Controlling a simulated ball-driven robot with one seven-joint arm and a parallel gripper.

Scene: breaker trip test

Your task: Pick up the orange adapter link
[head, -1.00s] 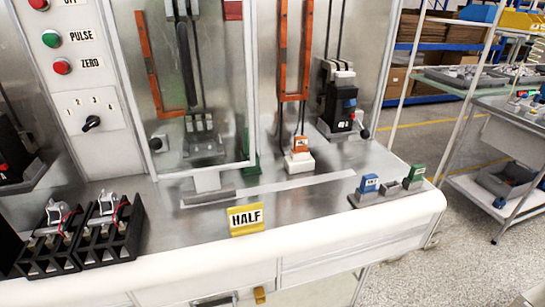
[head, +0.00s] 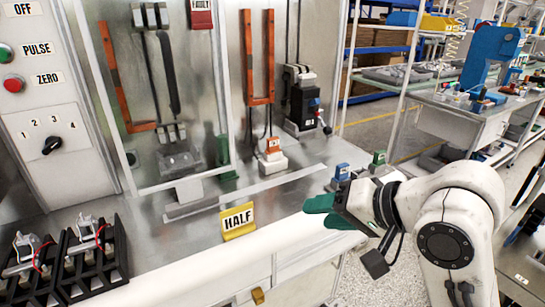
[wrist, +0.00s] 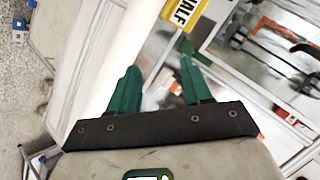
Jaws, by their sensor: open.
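The orange adapter link (head: 273,146) is a small block with a label, seated upright on a white base (head: 273,163) on the metal bench top, below the orange U-shaped bars.
A blue link (head: 342,172) and a green link (head: 379,158) stand at the bench's right end, just behind my gripper. A yellow HALF sign (head: 238,220) is on the front edge. A clear framed panel (head: 152,100) stands left of the orange link. A black breaker (head: 303,100) is behind it.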

